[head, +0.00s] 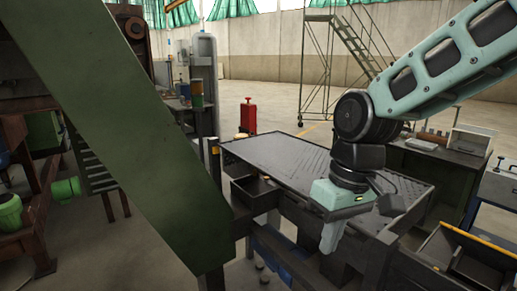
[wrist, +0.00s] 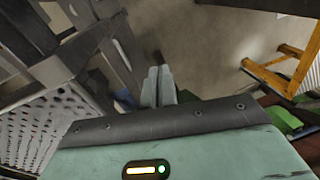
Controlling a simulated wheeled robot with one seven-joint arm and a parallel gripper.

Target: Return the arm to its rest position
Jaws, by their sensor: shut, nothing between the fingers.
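My gripper (head: 329,243) hangs from my arm on the right side of the head view, fingers pointing down. It is in front of the near edge of a dark metal-topped table (head: 290,160). In the wrist view my gripper (wrist: 159,86) shows its two pale green fingers pressed together with nothing between them. The floor shows beyond the fingertips. My arm reaches in from the upper right and bends down at a dark joint.
A large green slanted beam (head: 130,130) fills the left-centre of the head view. An open dark bin with a yellow edge (head: 465,255) stands at the lower right. A red canister (head: 248,116) and a rolling staircase (head: 350,45) stand farther back. Open floor lies behind the table.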

